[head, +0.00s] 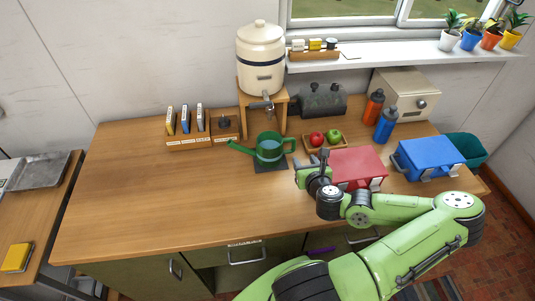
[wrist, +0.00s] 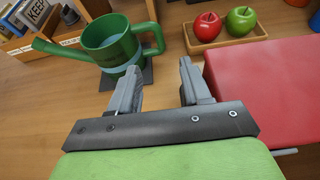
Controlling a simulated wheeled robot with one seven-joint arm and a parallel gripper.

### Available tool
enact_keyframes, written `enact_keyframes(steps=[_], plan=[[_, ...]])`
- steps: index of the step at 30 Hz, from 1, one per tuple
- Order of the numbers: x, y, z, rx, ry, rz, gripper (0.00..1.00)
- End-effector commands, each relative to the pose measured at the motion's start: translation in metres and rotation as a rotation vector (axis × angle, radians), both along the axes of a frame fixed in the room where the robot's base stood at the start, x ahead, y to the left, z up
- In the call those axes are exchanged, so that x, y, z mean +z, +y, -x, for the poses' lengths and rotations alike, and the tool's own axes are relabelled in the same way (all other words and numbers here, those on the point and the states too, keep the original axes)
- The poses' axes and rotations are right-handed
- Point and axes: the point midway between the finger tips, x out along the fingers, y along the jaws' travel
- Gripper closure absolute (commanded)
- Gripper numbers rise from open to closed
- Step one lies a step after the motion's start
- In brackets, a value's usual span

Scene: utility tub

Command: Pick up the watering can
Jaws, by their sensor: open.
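The green watering can (head: 270,148) stands upright on a dark mat (head: 270,167) in the middle of the wooden counter. Its spout points left and its handle is on the right. In the wrist view the can (wrist: 110,42) is at the upper left, with a light blue band around its body. My gripper (wrist: 190,80) is open with nothing between its fingers. It is to the right of the can and nearer the counter's front, apart from the handle. In the head view my gripper (head: 310,170) is beside the red box.
A red box (head: 357,167) is close on my gripper's right. A wooden tray (head: 338,147) with a red and a green apple lies behind it. A cream dispenser (head: 261,60) on a wooden stand rises behind the can. The counter's front left (head: 150,200) is clear.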

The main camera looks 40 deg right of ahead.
Motion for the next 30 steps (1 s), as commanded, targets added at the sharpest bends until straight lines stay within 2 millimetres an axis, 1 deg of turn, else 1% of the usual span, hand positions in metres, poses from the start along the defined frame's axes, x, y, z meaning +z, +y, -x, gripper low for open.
enact_keyframes(steps=[1,4,9,12,17,20,22,25,30], plan=[[-0.007,-0.002,-0.004,0.005,0.003,0.011,0.52],[-0.006,-0.005,-0.014,0.003,-0.007,0.011,0.52],[-0.020,-0.025,-0.050,0.000,-0.009,0.005,0.52],[-0.028,-0.033,-0.065,0.000,-0.007,0.005,0.52],[-0.039,-0.042,-0.080,0.000,-0.009,0.005,0.52],[-0.053,-0.050,-0.095,0.000,-0.009,0.005,0.52],[-0.057,-0.056,-0.104,0.000,-0.007,0.005,0.52],[-0.059,-0.060,-0.111,0.000,-0.007,0.004,0.52],[-0.057,-0.061,-0.112,0.000,-0.006,0.004,0.52]])
